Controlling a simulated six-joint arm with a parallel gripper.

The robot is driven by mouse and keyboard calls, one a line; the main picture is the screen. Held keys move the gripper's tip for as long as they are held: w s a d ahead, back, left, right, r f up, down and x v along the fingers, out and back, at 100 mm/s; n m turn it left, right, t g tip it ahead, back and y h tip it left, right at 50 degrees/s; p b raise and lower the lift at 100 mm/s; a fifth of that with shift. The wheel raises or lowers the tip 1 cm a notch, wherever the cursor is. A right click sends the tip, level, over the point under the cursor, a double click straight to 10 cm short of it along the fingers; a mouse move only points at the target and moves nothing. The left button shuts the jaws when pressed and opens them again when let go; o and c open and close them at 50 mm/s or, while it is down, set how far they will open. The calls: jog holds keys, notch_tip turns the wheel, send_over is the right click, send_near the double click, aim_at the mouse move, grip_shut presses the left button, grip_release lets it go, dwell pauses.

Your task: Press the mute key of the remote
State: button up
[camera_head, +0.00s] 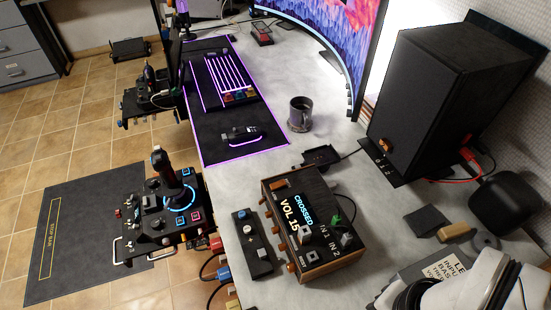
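A dark, slim remote (254,262) lies on the light grey desk, just left of a wooden-sided control box. Small round light keys and a larger round pad show on its upper face; the key labels are too small to read, so I cannot tell which one is mute. My white arm shows at the bottom right corner, with black cables around it. My gripper is not in view. Nothing covers the remote.
The control box (313,235) displays "CROSSED" and "VOL 15" and stands close to the remote's right side. A joystick panel (160,215) is at the left. A mug (300,113), black speaker (440,95) and small dark dock (321,157) stand farther back.

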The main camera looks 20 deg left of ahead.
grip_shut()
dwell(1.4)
